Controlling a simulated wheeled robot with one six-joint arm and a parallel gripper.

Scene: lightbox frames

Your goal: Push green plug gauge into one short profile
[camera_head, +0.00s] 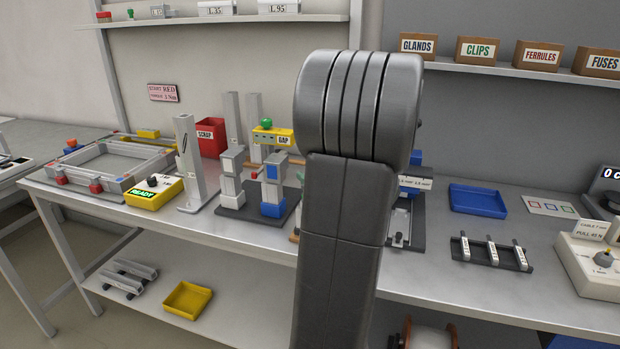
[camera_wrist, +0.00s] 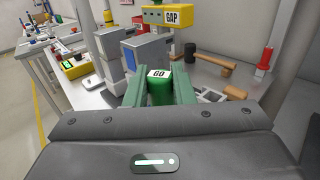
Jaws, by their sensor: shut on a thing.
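In the wrist view the green plug gauge (camera_wrist: 160,92), with a white GO label on top, sits between the green fingers of my gripper (camera_wrist: 159,90). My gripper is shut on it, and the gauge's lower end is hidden. Grey pieces (camera_wrist: 213,97) with dark openings lie just right of the fingers; I cannot tell whether they are short profiles. In the head view my arm hides the gripper and gauge.
A grey fixture with a blue block (camera_head: 272,190) stands left of my arm; it also shows left of the gripper in the wrist view (camera_wrist: 145,55). A yellow GAP box (camera_head: 273,136) is behind it. A wooden-handled mallet (camera_wrist: 210,59) lies behind the fingers. A blue tray (camera_head: 478,200) sits at right.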

